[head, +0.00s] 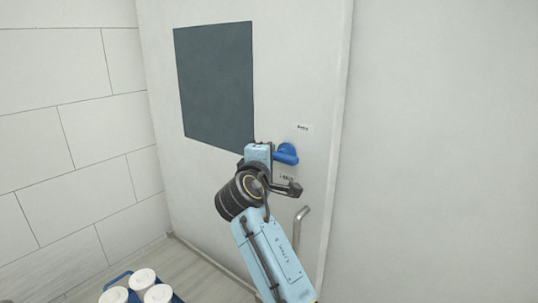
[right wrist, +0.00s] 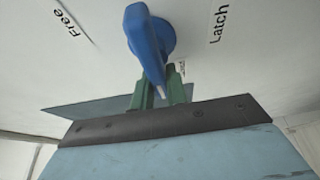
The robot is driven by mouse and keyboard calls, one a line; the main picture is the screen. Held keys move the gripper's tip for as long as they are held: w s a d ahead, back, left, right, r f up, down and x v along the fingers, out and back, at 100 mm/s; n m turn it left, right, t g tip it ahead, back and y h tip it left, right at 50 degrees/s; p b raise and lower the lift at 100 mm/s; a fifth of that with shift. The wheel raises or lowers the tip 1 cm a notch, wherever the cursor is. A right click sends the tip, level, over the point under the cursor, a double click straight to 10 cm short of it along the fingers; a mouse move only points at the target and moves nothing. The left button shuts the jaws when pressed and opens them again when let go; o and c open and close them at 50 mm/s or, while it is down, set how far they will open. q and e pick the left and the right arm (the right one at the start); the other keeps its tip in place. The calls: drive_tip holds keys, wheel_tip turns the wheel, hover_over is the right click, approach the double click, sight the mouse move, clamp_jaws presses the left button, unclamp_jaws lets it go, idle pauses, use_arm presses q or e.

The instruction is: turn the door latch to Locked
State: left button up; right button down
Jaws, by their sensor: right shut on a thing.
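The blue door latch (head: 287,150) sits on the pale door, and it also shows in the right wrist view (right wrist: 149,38). Its lever points toward my right gripper (right wrist: 160,95), whose green fingers are shut on the lever's tip. In the head view my right gripper (head: 272,153) is at the latch's left side. The right wrist view shows a "Free" label (right wrist: 68,21) left of the latch and a "Latch" label (right wrist: 218,22) to its right. My left gripper is not in view.
The door (head: 160,75) carries a dark panel (head: 214,83) and a metal handle (head: 299,225) below the latch. A blue carrier (head: 118,281) with white-lidded cups (head: 143,278) stands on the floor at lower left. A tiled wall is at left, a plain wall at right.

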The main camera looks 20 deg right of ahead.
drive_tip(key=shift+r, duration=0.1)
drive_tip(key=c, duration=1.4)
unclamp_jaws()
drive_tip(key=v, duration=0.7)
drive_tip(key=shift+s, duration=0.2)
drive_tip(key=shift+a, duration=0.1)
